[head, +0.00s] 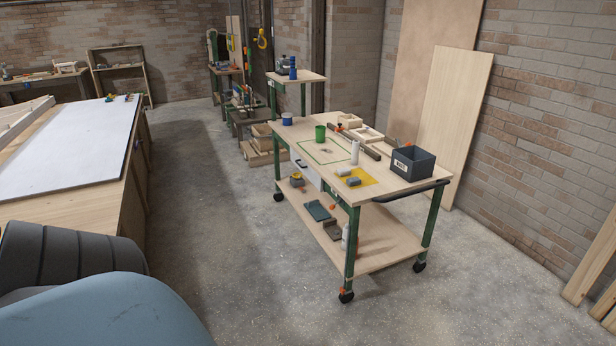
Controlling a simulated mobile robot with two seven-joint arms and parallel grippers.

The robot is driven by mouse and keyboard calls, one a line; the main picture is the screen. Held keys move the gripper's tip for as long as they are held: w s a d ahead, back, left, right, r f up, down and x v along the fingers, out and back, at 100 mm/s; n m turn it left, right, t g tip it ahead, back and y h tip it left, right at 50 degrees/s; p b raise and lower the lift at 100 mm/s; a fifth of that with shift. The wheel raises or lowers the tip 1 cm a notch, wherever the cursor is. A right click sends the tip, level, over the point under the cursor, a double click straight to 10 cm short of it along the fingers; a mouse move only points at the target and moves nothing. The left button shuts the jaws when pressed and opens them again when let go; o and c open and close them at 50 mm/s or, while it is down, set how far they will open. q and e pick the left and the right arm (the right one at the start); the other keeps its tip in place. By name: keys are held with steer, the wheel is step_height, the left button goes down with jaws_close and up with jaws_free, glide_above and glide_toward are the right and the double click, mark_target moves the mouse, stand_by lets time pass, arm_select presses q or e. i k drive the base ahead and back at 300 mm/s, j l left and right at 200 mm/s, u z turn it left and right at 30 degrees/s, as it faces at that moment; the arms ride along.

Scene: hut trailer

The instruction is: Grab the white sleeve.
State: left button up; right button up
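A small upright white cylinder (355,152), which looks like the white sleeve, stands on the top of the wheeled workbench (310,165). It is behind the yellow sheet (358,186) and to the right of a green cup (320,133). Neither of my grippers is in view. Only part of my own body shows at the lower left, well away from the workbench. Nothing touches the white cylinder from my side.
A dark bin (413,163) stands at the bench's right corner. Small grey pieces lie on the yellow sheet. The bench has a lower shelf (375,245) with items. A large table (75,160) stands at left. Concrete floor (235,240) between them is clear.

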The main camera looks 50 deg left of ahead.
mark_target(355, 144)
steer(key=u, duration=1.45)
